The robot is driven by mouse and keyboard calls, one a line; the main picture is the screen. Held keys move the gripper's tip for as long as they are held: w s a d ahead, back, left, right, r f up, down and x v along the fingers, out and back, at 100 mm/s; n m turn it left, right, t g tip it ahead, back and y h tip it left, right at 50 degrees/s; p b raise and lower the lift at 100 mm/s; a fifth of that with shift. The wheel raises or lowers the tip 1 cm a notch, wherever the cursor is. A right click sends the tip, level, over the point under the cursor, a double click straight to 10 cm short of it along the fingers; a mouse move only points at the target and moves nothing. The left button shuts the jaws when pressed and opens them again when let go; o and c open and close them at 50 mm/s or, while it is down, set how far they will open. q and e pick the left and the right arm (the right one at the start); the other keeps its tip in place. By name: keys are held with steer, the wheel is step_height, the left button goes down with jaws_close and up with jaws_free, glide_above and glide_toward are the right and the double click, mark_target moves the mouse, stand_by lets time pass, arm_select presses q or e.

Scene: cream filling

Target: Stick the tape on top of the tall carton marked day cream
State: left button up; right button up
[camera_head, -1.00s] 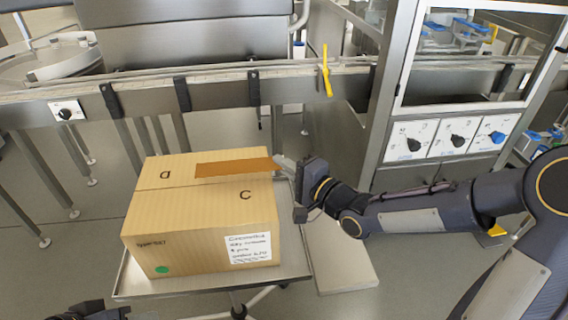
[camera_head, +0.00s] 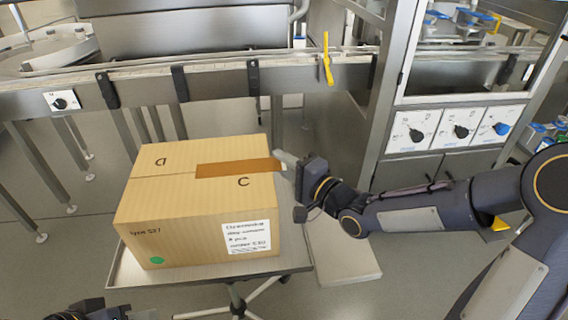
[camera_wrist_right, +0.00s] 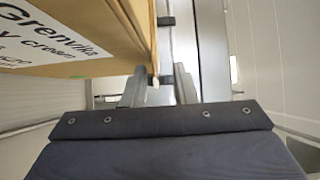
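The tall brown carton (camera_head: 180,230) stands upright on a cart, its top flaps closed. Its white label also shows in the wrist view (camera_wrist_right: 50,30), reading "Grenvika" and part of "day cream". The brown tape (camera_head: 235,170) lies along the top seam from about the middle to the right edge, its end slightly past that edge. My right gripper (camera_head: 284,162) is beside the carton's top right edge, at the tape's end. In the wrist view its fingers (camera_wrist_right: 160,86) are apart, with a small tan tip between them. My left gripper (camera_head: 95,312) is mostly cut off at bottom left.
The cart's metal tray (camera_head: 125,272) carries the carton, with a narrow bare rim. A conveyor (camera_head: 215,80) runs behind, with a yellow handle (camera_head: 326,62). A steel cabinet with knobs (camera_head: 460,131) stands at the right. A pale flat plate (camera_head: 343,255) is low beside the cart.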

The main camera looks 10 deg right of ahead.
steer(key=p+v, duration=0.1)
steer(key=v, duration=0.7)
